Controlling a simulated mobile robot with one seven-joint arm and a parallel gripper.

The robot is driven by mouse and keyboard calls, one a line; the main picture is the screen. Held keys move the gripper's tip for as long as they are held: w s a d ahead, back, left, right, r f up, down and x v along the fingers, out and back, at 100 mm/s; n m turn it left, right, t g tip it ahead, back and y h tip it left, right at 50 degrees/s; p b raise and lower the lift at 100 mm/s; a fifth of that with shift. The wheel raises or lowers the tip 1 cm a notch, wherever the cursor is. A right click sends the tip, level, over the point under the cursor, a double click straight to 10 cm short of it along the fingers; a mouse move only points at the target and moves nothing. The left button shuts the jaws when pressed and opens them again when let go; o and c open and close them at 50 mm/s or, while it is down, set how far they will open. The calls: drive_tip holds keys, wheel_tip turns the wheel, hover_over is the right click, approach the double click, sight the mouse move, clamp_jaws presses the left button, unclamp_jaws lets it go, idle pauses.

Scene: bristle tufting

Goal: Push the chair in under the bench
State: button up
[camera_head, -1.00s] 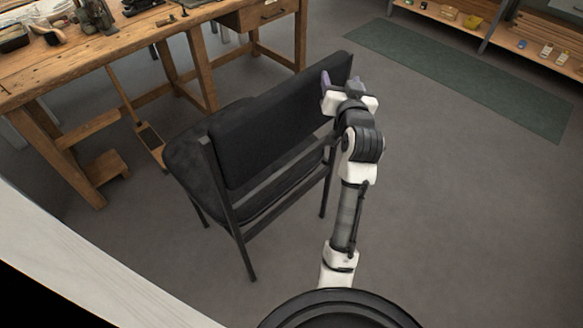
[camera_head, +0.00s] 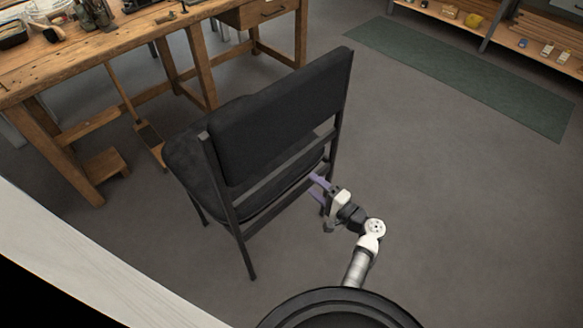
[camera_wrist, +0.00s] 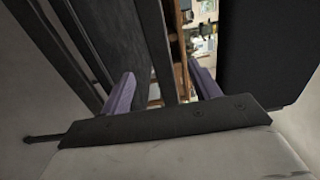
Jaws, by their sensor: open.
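The black chair (camera_head: 285,105) stands on the grey floor with its back toward me, in front of the wooden bench (camera_head: 60,85). Its seat (camera_head: 190,155) faces the bench, with floor showing between the seat and the bench legs. My gripper (camera_head: 316,188) is open at the lower right of the chair's back, beside the rear frame below the backrest. In the wrist view its purple fingers (camera_wrist: 165,90) point at the chair, with a dark frame bar (camera_wrist: 158,50) between them in the picture and the backrest (camera_wrist: 270,45) at the right. I cannot tell whether they touch the chair.
A wooden-handled dustpan or tool (camera_head: 149,138) leans by the bench, left of the chair. A pale board edge (camera_head: 70,255) runs along the lower left. A green mat (camera_head: 460,75) and shelves (camera_head: 540,50) lie at the right. The floor right of the chair is clear.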

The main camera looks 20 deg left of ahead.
sight(291, 168)
drive_tip(key=b+x, duration=0.3)
drive_tip(key=x, duration=0.8)
drive_tip(key=shift+f, duration=0.2)
drive_tip(key=shift+w+a+r, duration=0.15)
drive_tip(key=shift+a, duration=0.35)
clamp_jaws()
